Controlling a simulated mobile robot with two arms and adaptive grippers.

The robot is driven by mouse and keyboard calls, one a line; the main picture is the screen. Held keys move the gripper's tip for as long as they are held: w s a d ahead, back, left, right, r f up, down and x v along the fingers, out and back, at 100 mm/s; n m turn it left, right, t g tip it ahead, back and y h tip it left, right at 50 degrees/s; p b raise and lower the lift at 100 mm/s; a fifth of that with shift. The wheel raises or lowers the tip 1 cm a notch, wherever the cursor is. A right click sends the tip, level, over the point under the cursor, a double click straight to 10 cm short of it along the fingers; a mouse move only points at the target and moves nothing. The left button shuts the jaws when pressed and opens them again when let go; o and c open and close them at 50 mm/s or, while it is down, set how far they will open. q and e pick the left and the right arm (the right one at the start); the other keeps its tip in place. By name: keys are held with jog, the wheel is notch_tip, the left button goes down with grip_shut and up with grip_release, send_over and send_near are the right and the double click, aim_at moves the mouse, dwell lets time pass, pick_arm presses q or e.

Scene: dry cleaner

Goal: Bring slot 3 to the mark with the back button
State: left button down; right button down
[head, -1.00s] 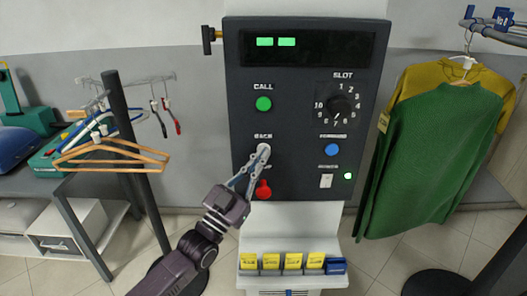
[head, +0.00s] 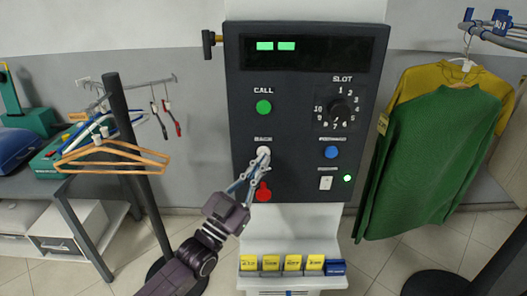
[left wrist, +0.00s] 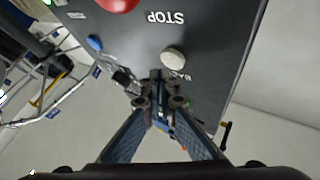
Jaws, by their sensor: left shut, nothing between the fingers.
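The dark control panel (head: 290,180) stands in the middle of the head view. Its white back button (head: 263,151) sits under the BACK label, above a red stop button (head: 263,194). My left gripper (head: 262,160) is shut and empty, its tips just below the back button. In the left wrist view the panel is upside down, with the white button (left wrist: 173,57) just beyond the fingertips (left wrist: 157,82); I cannot tell whether they touch. The display (head: 305,47) shows two green blocks. The slot dial (head: 341,111) is at the right; its pointer is too small to read. My right gripper is out of view.
A green CALL button (head: 263,107) and a blue button (head: 331,152) are on the panel. A green garment (head: 430,165) hangs at right from a rail (head: 495,32) with blue tags. Wooden hangers (head: 110,160) hang at left. Yellow tags (head: 271,263) stand below the panel.

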pick_arm(q)
jog(key=s+p, duration=0.3)
jog(key=s, duration=0.2)
dwell(0.4)
jog(key=shift+f, duration=0.1)
dwell(0.3)
